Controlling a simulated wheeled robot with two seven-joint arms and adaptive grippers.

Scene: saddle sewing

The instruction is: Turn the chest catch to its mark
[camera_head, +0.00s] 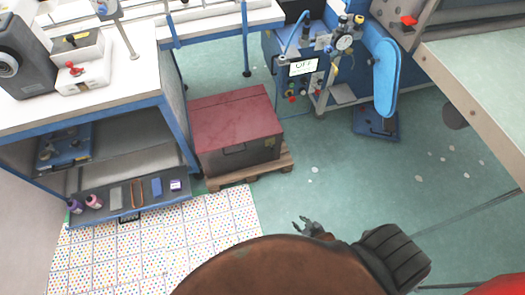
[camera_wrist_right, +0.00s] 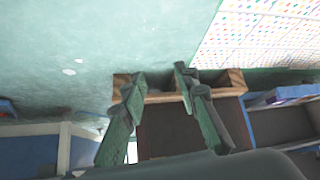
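The chest (camera_head: 236,121) has a dark red lid and a dark body, and it sits on a wooden pallet (camera_head: 252,176). A small dark fitting (camera_head: 233,149) shows on its front face; it may be the catch, but its angle and any mark are too small to read. In the right wrist view the chest (camera_wrist_right: 165,132) and the pallet (camera_wrist_right: 234,79) show behind the fingers. My right gripper (camera_head: 305,225) is below and right of the chest, apart from it. In the wrist view its fingers (camera_wrist_right: 158,82) are spread with nothing between them. My left gripper is not in view.
A workbench (camera_head: 120,110) with a lower shelf stands left of the chest. A blue machine (camera_head: 300,70) reading OFF stands behind right. A dotted mat (camera_head: 160,245) covers the floor at lower left. A brown rounded surface fills the bottom middle.

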